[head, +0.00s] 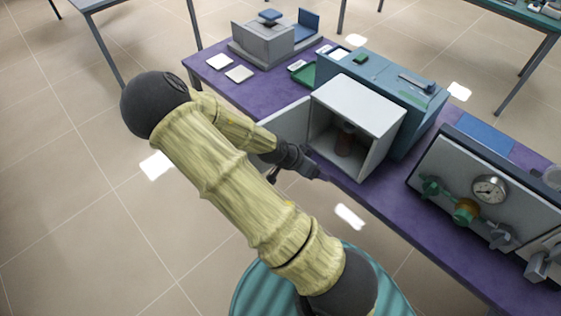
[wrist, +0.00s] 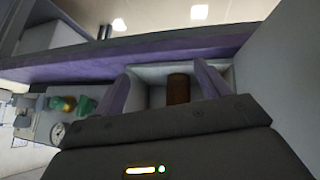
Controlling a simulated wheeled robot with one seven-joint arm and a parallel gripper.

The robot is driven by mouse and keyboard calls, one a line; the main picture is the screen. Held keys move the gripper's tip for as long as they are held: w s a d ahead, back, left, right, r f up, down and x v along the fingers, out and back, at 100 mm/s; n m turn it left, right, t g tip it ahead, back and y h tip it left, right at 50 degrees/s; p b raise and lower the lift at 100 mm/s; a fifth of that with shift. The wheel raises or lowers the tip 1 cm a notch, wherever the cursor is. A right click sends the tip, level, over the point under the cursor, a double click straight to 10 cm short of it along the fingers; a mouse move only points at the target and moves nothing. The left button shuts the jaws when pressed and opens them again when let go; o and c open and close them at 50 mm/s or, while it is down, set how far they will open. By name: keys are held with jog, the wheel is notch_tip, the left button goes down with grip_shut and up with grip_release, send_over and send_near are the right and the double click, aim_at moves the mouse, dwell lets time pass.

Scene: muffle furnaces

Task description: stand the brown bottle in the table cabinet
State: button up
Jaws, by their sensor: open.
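The white table cabinet (head: 375,105) stands on the purple table with its door (head: 287,125) swung open to the left. The brown bottle (head: 345,139) stands upright inside the cabinet, and it also shows in the wrist view (wrist: 179,89) between my fingers. My gripper (head: 318,174) is outside, in front of the cabinet opening and a little below it. In the wrist view my two fingers (wrist: 162,90) are spread apart with the bottle beyond them, apart from it as far as I can tell. The bottle's base is hard to make out.
A teal box-shaped device (head: 412,100) stands directly behind the cabinet. A grey panel with a gauge (head: 490,189) and valves stands to the right on the purple table (head: 262,97). A grey device (head: 268,42) and white tiles (head: 239,74) lie at the far left end. Floor in front is clear.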

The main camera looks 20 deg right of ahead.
jog(key=s+a+r+n+y, duration=0.35)
jog(key=a+n+y, duration=0.2)
jog(key=a, duration=0.45)
jog(key=s+a+r+n+t+y, duration=0.1)
jog(key=r+n, duration=0.3)
jog(key=r, duration=0.2)
jog(key=s+a+r+n+t+y, duration=0.1)
jog(key=a+r+n, duration=0.1)
jog(key=r+n, duration=0.2)
jog(key=shift+a+v, duration=0.25)
jog(key=shift+v, duration=0.9)
